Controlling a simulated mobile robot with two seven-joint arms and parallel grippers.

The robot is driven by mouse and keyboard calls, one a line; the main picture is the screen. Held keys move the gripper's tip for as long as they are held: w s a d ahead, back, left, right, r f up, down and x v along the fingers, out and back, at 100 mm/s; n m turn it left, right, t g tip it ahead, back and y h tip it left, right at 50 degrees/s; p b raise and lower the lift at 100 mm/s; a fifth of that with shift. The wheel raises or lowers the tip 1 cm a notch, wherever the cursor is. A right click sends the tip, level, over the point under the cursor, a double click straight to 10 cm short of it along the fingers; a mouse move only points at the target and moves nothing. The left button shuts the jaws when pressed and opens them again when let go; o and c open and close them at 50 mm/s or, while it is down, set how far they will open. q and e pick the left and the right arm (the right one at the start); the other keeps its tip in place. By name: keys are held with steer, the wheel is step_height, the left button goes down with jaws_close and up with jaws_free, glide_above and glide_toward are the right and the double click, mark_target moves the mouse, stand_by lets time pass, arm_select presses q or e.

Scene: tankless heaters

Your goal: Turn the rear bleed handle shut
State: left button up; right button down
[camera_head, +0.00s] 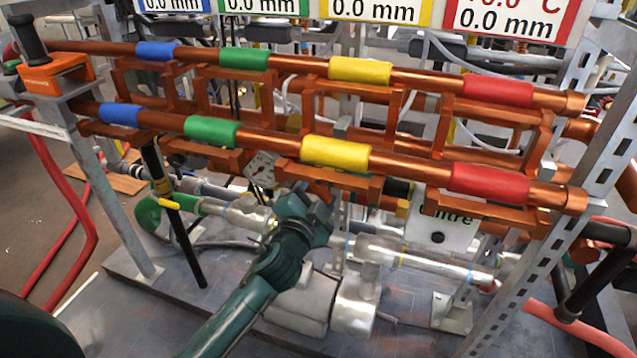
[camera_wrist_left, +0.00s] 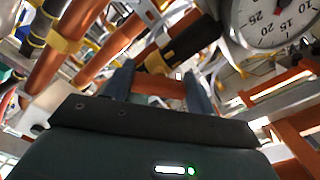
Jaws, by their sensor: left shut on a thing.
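My left gripper (camera_head: 312,203) reaches in under the front copper rail, below the yellow sleeve. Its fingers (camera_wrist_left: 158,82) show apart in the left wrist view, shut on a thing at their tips. A black handle with a yellow collar (camera_wrist_left: 188,40) lies at and just beyond the fingertips; it looks like the bleed handle. The exact contact is hard to see. In the head view the rails and my gripper hide this spot. My right gripper is not in view.
Front copper rail (camera_head: 265,136) and rear rail (camera_head: 290,64) run above my gripper. A dial gauge (camera_head: 262,168) is close by on the left, large in the left wrist view (camera_wrist_left: 270,18). Silver pipes (camera_head: 425,258) lie to the right. A slotted metal post (camera_head: 560,215) stands at right.

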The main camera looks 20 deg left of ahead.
arm_select(q)
steer(key=m+p, duration=0.1)
steer(key=m, duration=0.2)
steer(key=shift+r+m+p, duration=0.15)
steer(key=shift+m+p, duration=0.15)
steer(key=shift+p, duration=0.1)
steer(key=m+p, duration=0.1)
steer(key=m, duration=0.2)
steer(key=shift+m, duration=0.3)
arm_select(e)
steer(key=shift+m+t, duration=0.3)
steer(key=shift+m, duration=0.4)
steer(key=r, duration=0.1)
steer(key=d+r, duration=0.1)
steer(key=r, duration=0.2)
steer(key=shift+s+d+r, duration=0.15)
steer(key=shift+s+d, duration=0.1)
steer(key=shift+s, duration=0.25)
arm_select(q)
steer(key=o, duration=0.7)
steer(key=shift+s, duration=0.1)
